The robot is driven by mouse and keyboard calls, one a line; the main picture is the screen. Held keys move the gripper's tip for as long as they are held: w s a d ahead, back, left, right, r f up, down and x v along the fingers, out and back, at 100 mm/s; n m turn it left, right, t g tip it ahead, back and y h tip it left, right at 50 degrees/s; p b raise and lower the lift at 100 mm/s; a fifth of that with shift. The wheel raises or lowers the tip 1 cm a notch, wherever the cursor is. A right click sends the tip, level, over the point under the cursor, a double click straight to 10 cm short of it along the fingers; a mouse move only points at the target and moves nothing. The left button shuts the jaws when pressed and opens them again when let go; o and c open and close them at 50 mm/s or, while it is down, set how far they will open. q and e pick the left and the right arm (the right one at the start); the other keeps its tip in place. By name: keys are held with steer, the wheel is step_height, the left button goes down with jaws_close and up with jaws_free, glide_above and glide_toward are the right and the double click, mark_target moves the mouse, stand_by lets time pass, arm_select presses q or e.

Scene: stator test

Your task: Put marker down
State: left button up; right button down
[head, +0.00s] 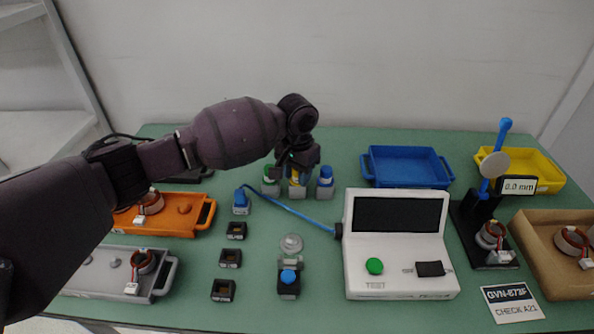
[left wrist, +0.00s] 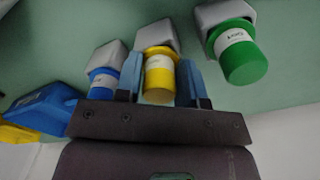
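The yellow marker (left wrist: 160,78) stands in a grey holder (left wrist: 155,34), between a blue marker (left wrist: 103,86) and a green one (left wrist: 240,62) in their own grey holders. My left gripper (head: 296,168) comes down over the yellow marker (head: 295,179) from above. In the left wrist view its two fingers (left wrist: 160,75) lie on either side of the yellow marker, with what looks like a narrow gap on each side. The green marker (head: 270,173) and the blue marker (head: 326,175) also show in the head view. My right gripper is out of view.
A white test box (head: 400,245) with a blue cable stands right of centre. Blue (head: 405,167) and yellow (head: 550,172) bins are at the back right. Orange (head: 190,212) and grey (head: 105,275) trays lie left. Small black parts (head: 230,258) sit in front of the holders.

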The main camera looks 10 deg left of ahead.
arm_select(q)
steer(key=o, duration=0.3)
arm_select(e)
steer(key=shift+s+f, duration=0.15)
arm_select(q)
steer(key=shift+r, duration=0.3)
step_height(320, 180, up, 6)
steer(key=shift+r+p, duration=0.1)
steer(key=shift+p, duration=0.55)
step_height(320, 180, up, 6)
steer(key=p, duration=0.1)
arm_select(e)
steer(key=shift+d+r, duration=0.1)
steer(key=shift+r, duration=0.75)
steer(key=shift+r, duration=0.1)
